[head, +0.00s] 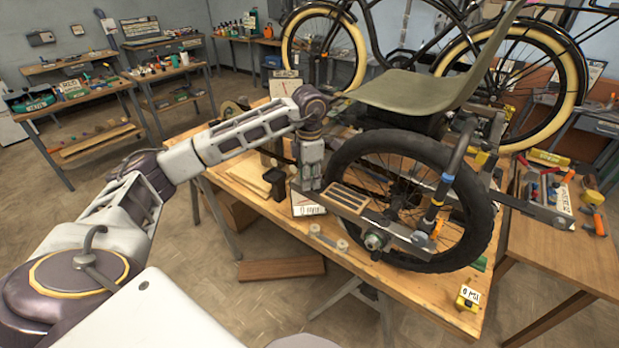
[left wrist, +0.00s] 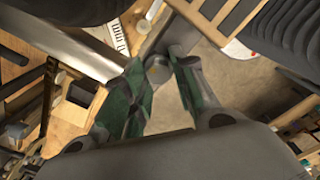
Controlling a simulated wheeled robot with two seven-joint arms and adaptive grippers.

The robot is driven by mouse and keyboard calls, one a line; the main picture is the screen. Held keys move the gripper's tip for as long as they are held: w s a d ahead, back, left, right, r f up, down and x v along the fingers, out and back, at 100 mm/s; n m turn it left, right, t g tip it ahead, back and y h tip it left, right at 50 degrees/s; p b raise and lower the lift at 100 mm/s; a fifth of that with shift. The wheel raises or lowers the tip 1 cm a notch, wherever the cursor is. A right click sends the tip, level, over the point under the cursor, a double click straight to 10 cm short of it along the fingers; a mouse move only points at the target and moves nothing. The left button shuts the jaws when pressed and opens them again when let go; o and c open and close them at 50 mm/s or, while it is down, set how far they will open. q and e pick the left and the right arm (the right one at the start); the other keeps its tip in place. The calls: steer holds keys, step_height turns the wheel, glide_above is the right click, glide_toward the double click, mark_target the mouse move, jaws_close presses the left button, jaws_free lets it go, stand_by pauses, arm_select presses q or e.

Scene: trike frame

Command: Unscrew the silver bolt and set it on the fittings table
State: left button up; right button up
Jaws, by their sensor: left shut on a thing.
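My left gripper (head: 310,186) points down beside the trike frame (head: 400,236), left of the trike's black wheel (head: 477,200). In the left wrist view its green-padded fingers (left wrist: 155,82) are closed around a small round grey piece, which looks like the silver bolt (left wrist: 157,72). The bolt is at a grey metal bar of the frame; I cannot tell whether it is still threaded in. The bolt cannot be made out in the head view. Which table is the fittings table is not clear. My right gripper is out of view.
The trike stands on a wooden workbench (head: 262,215) with small parts. A tool-covered table (head: 575,255) is at the right. A table with boxes and small items (head: 100,88) is at the far left. Open floor (head: 110,190) lies between that and the workbench.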

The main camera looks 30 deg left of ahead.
arm_select(q)
steer(key=shift+d+n, duration=0.1)
steer(key=shift+n, duration=2.1)
steer(key=shift+d+n, duration=0.1)
steer(key=shift+n, duration=2.2)
steer(key=o, duration=0.8)
steer(key=shift+m, duration=0.3)
steer(key=shift+m, duration=2.7)
steer(key=shift+a+m, duration=0.15)
steer(key=shift+m, duration=1.35)
steer(key=shift+a+m, duration=0.1)
steer(key=shift+m, duration=1.4)
